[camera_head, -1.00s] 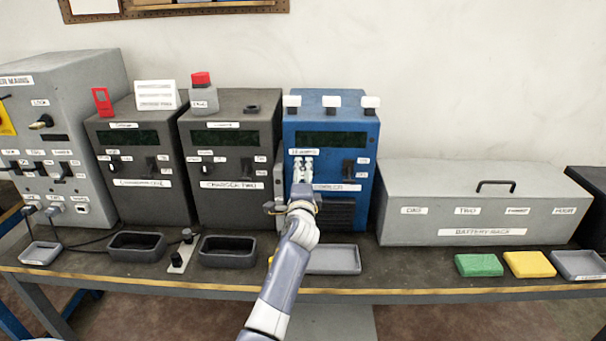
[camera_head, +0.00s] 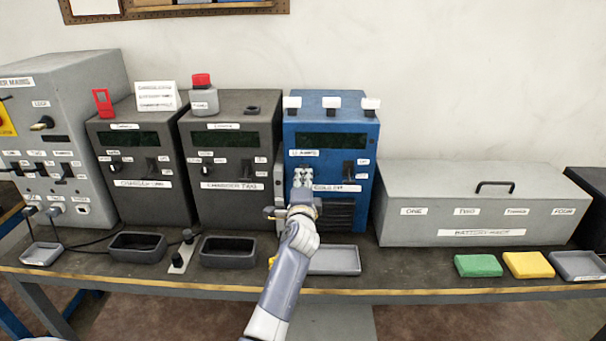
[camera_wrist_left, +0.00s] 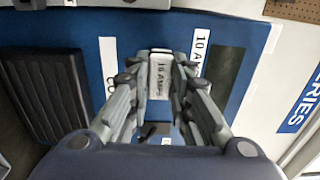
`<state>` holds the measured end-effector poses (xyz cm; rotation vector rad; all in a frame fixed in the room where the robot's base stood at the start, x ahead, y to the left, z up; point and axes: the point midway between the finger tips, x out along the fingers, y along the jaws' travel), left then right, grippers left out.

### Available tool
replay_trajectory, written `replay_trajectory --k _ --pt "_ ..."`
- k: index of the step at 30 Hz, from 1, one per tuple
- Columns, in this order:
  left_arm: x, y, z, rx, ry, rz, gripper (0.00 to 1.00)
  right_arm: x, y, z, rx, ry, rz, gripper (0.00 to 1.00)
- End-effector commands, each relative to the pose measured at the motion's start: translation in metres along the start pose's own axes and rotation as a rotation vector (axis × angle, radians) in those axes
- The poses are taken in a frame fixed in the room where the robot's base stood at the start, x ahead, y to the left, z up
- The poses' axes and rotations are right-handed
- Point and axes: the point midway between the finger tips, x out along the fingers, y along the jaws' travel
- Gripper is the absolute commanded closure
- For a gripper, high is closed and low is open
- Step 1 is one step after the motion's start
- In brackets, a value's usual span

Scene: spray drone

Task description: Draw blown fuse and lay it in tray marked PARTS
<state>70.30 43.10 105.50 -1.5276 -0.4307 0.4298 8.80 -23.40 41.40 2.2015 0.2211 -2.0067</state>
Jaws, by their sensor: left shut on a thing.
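My left gripper (camera_head: 303,174) is in front of the blue unit (camera_head: 360,140). In the head view the fingers hide the fuse. A shallow grey tray (camera_head: 345,262) lies on the bench below, partly behind my arm; no marking is readable on it. My right gripper is not in view.
Two dark chargers (camera_head: 225,165) stand left of the blue unit, a grey battery box (camera_head: 470,205) right. Dark trays (camera_head: 228,262) line the bench front. Green (camera_head: 479,266) and yellow (camera_head: 528,265) blocks and another grey tray (camera_head: 580,278) lie right.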

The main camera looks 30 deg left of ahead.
Motion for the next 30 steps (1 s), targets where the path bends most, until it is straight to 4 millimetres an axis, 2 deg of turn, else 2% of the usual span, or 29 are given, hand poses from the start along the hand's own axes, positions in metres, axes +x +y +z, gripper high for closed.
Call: replay_trajectory --k 30 --pt "-0.041 -0.001 0.0 0.001 0.0 0.0 1.0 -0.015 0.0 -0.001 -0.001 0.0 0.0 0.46"
